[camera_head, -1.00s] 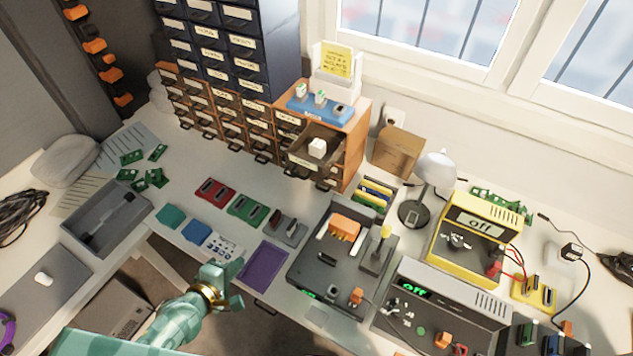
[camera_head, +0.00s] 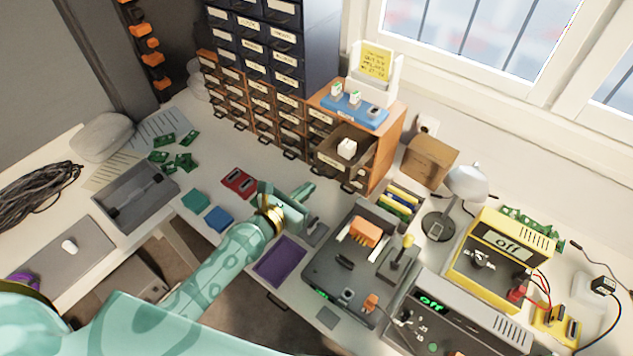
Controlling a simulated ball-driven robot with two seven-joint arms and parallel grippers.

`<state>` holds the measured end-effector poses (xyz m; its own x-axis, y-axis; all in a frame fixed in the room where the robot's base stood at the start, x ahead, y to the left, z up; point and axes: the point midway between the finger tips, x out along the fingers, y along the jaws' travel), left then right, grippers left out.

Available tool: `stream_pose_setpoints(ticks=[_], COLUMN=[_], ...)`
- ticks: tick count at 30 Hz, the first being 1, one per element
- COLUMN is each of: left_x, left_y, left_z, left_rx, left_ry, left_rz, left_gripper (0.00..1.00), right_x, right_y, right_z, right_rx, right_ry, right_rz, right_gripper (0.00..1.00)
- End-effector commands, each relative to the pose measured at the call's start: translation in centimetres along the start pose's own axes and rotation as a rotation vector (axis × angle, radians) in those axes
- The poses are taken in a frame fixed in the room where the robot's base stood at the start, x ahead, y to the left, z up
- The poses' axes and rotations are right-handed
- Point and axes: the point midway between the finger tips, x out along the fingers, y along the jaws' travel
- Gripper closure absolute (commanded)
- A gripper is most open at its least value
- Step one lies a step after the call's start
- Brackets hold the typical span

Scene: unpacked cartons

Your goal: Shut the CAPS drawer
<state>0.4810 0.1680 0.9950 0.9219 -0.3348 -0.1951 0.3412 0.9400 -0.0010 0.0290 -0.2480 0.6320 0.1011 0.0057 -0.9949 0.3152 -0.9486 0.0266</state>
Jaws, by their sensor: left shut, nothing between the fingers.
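A small wooden drawer cabinet (camera_head: 386,148) stands at the back of the bench. One of its drawers (camera_head: 342,160) is pulled out, with a white block (camera_head: 347,148) in it. Its label is too small to read, so I cannot tell whether it says CAPS. My left gripper (camera_head: 307,190) is shut and empty, over the bench in front of and left of the open drawer, apart from it. My left arm comes in from the lower left. My right gripper is not in view.
A blue tray (camera_head: 354,110) and a yellow sign (camera_head: 376,62) are on top of the cabinet. A cardboard box (camera_head: 431,160) stands to its right. A dark grey station (camera_head: 341,284) and a purple mat (camera_head: 279,261) lie in front. A red board (camera_head: 238,182) is beside my left gripper.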

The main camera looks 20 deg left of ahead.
Motion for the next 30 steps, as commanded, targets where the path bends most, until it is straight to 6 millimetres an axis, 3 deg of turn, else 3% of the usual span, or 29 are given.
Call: stream_pose_setpoints(ticks=[3,9,23,26,30], left_x=[2.2,4.1,4.7,6.0,9.7], left_y=[0.0,0.0,0.0,0.1,0.1], left_z=[-0.1,-0.1,0.0,0.2,0.8], left_rx=[-0.002,0.001,0.001,0.0,-0.002], left_ry=[-0.001,0.001,0.0,-0.001,-0.003], left_rz=[-0.001,0.0,0.0,0.001,0.001], left_gripper=[1.0,1.0,1.0,1.0,1.0], right_x=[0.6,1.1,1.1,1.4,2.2], right_y=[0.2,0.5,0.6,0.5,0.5], right_z=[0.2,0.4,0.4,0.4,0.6], right_rx=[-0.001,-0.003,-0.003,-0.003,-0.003], right_ry=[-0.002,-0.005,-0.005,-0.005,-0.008], right_rz=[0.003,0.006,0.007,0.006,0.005], right_gripper=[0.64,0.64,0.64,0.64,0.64])
